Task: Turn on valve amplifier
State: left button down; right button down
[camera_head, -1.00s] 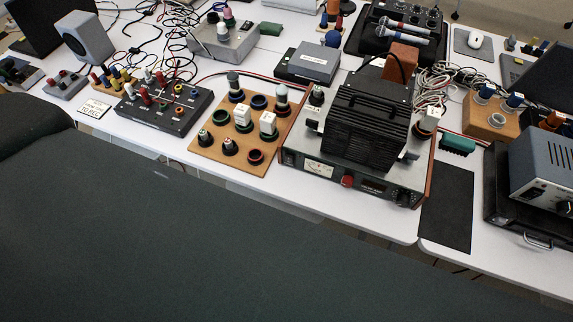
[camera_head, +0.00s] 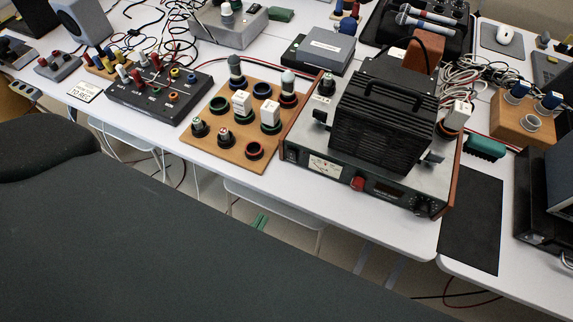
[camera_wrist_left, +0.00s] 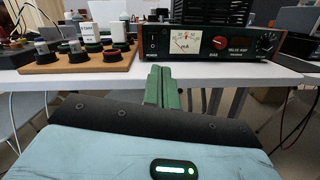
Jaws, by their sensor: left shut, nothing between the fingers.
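The valve amplifier (camera_head: 372,189) stands near the table's front edge, with a black ribbed cage on top. Its front panel also shows in the left wrist view (camera_wrist_left: 240,57), with a small switch (camera_wrist_left: 152,45) at the left, a lit meter (camera_wrist_left: 186,42), a red knob (camera_wrist_left: 219,42) and a dark knob at the right. My left gripper (camera_head: 260,221) shows only as green fingertips below the table's front edge. In the left wrist view its green fingers (camera_wrist_left: 162,87) are together and empty, in front of and below the panel, apart from it. My right gripper is out of view.
A wooden board with sockets and plugs (camera_head: 210,151) lies left of the amplifier. A black mat (camera_head: 470,222) lies right of it. A dark patch box (camera_head: 150,108) and cables stand farther left. The white table edge (camera_wrist_left: 80,80) is behind my left fingers.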

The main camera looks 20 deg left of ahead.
aim_at(291, 154)
pick_arm(q)
jog(key=shift+w+a+n+y, duration=0.1)
jog(key=shift+a+n+y, duration=0.15)
jog(key=shift+n, duration=0.55)
jog(key=shift+w+a+n+y, duration=0.1)
jog(key=shift+n+y, duration=0.15)
jog(key=shift+n, duration=0.55)
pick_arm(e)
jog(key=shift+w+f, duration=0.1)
pick_arm(q)
jog(key=shift+w, duration=0.1)
